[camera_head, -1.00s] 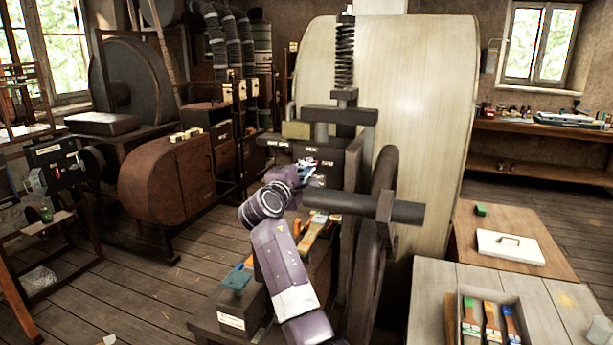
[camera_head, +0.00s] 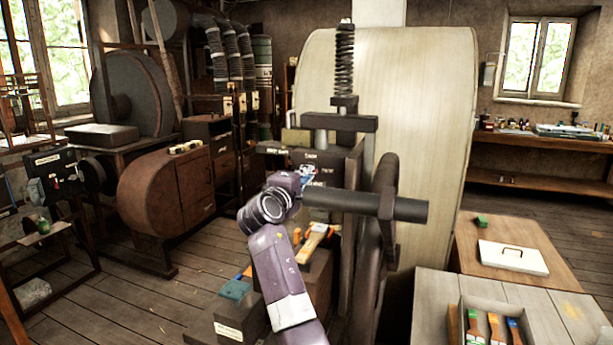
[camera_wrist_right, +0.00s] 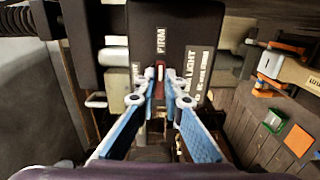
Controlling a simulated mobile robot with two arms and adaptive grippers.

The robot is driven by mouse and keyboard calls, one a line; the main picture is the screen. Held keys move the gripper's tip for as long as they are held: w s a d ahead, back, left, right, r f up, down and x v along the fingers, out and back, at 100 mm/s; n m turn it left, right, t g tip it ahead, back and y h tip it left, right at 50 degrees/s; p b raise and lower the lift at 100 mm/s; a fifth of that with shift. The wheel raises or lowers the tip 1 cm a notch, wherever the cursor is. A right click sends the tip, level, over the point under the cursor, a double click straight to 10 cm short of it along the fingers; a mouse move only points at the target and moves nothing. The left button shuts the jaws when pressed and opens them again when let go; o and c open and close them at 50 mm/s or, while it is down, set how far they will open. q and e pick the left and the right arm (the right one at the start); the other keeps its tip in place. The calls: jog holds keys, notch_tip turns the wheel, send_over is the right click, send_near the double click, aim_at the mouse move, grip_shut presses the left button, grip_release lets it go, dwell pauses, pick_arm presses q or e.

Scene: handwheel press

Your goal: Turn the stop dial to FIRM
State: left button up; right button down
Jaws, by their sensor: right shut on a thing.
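The dark stop dial panel (camera_head: 338,168) is on the press, left of the handwheel. In the right wrist view the panel (camera_wrist_right: 175,30) has white lettering: FIRM above the dial, LIGHT to its right, and a partly hidden label to its left. My right gripper (camera_head: 308,174) is at the panel. In its wrist view its blue fingers (camera_wrist_right: 166,90) are shut on the stop dial's red knob (camera_wrist_right: 160,84). The knob's white mark points up at FIRM. The fingers hide the knob's lower part. My left gripper is out of view.
The handwheel (camera_head: 372,270) and its dark horizontal bar (camera_head: 405,209) are just right of my right arm. A grey table with a tray of coloured-handled tools (camera_head: 492,325) is at the lower right. Orange and green items (camera_wrist_right: 298,140) lie right of the gripper.

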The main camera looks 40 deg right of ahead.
jog(key=c, duration=2)
grip_release()
jog(key=shift+f, duration=0.1)
jog(key=shift+c, duration=0.2)
jog(key=v, duration=1.2)
